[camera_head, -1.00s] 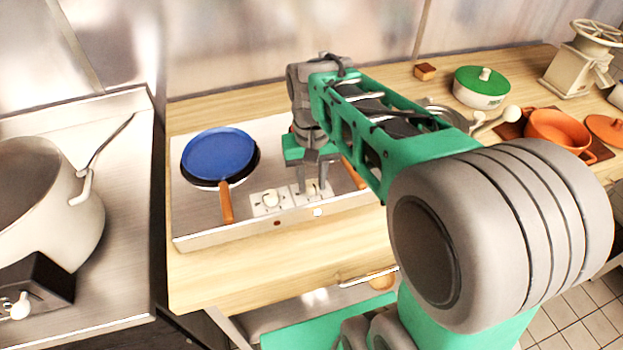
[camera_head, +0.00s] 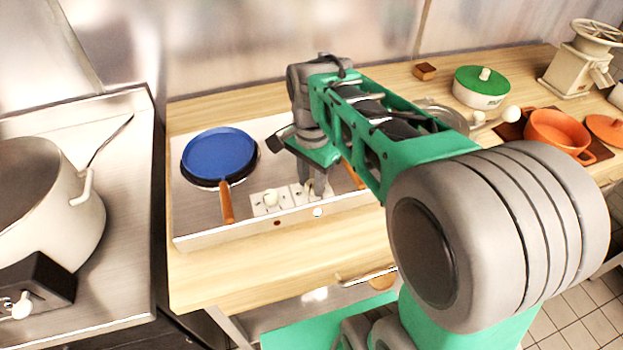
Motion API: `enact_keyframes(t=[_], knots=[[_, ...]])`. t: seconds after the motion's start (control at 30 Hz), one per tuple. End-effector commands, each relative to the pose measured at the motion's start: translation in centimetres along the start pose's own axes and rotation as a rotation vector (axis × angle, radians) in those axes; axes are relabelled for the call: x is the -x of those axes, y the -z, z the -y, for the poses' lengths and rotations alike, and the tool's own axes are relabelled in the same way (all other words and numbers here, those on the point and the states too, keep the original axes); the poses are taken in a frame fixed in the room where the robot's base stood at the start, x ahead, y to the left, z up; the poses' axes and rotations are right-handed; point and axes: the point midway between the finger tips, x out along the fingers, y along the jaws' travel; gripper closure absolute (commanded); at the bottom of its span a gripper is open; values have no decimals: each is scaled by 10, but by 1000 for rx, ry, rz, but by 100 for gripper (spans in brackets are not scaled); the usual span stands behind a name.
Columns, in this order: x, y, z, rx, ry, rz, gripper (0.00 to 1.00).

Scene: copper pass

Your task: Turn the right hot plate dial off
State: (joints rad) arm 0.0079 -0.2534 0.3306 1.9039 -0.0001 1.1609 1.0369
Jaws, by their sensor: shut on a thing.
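The hot plate (camera_head: 205,234) is a flat metal unit on the wooden counter, with two white dial panels near its front edge. The left dial (camera_head: 270,198) is a pale knob standing clear of my gripper. My gripper (camera_head: 316,190) points down at the right panel and is shut on the right dial (camera_head: 318,187), which its fingers mostly hide. The dial's exact angle cannot be read. On the front edge, a small lamp (camera_head: 317,212) below the right dial looks pale greenish, and one below the left dial (camera_head: 277,223) is dark red.
A blue pan (camera_head: 219,153) with a wooden handle sits on the left of the hot plate. Another wooden handle (camera_head: 353,174) shows behind my arm. A large pot (camera_head: 40,190) stands far left. A green-lidded pot (camera_head: 482,88) and an orange pot (camera_head: 557,132) stand right.

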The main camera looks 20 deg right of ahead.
Motion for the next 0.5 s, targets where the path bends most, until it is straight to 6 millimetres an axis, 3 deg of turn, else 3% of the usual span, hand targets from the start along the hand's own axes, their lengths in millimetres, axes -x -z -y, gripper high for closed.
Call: enact_keyframes(t=[0.5], knots=[[1,0,0,-487,2,-1,100]])
